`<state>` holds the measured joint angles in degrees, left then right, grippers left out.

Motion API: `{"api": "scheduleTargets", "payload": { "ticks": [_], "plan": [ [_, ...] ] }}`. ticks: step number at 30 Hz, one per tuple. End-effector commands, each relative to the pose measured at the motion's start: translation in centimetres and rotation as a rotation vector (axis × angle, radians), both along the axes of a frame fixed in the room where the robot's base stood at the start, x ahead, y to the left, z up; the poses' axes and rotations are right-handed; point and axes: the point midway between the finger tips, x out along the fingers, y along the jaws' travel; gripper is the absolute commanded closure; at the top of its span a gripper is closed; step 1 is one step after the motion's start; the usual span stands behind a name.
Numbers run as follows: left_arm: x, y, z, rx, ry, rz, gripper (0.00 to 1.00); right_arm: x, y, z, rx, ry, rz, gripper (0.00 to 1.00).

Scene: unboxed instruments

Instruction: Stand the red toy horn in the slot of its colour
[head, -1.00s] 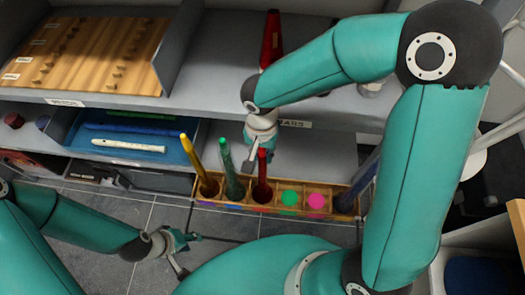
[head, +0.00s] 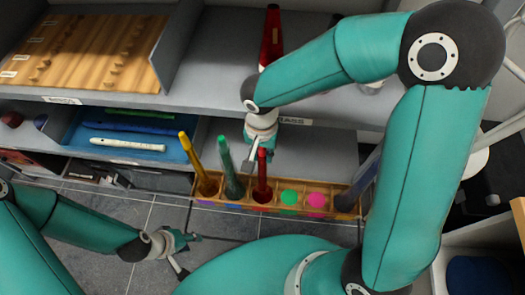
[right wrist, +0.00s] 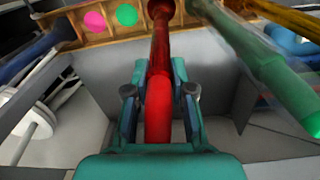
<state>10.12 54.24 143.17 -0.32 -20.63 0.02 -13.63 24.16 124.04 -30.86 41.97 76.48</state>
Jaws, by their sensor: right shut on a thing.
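A red toy horn (head: 262,178) stands nearly upright in the wooden slotted box (head: 330,205), in the third compartment from the left. My right gripper (head: 261,153) is shut on its upper part; the right wrist view shows the red shaft (right wrist: 158,105) between the fingers (right wrist: 158,108). The horn's lower end reaches into the box, and the wall hides its foot. I cannot tell whether it touches the floor of the slot. My left gripper (head: 188,254) is open and empty at the lower left, in front of the box.
Close left of the red horn stand a green horn (head: 230,172) and a yellow one (head: 192,155). Pink (head: 316,200) and green (head: 289,198) discs mark compartments at right. Another red horn (head: 271,35) stands on the upper shelf (head: 225,60). A blue tray (head: 90,140) holds a white recorder (head: 127,145).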

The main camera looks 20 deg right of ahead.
Motion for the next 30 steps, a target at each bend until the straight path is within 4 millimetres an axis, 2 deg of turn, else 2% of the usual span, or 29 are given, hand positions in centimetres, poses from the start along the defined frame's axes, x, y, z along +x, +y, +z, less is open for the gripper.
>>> {"api": "scheduleTargets", "payload": {
  "ticks": [1,5,6,17,23,30],
  "plan": [
    [0.0,0.0,0.0,0.0,0.0,0.0,0.6,0.0,0.0,0.0,0.001,-0.001,0.0,0.72],
    [0.0,0.0,0.0,0.0,0.0,0.0,0.6,0.0,0.0,0.0,0.0,0.0,0.0,0.5],
    [0.0,0.0,0.0,0.0,0.0,0.0,0.6,0.0,0.0,0.0,0.001,-0.001,0.0,0.47],
    [0.0,0.0,0.1,0.0,0.0,0.0,0.6,0.1,0.0,0.3,0.0,-0.001,0.0,0.47],
    [0.0,0.0,0.1,0.0,0.0,0.0,0.6,0.2,0.1,2.7,0.002,-0.006,0.0,0.47],
    [0.0,0.0,0.0,0.0,0.0,0.0,0.6,0.3,0.2,7.6,0.002,-0.006,0.001,0.47]
  ]
}}
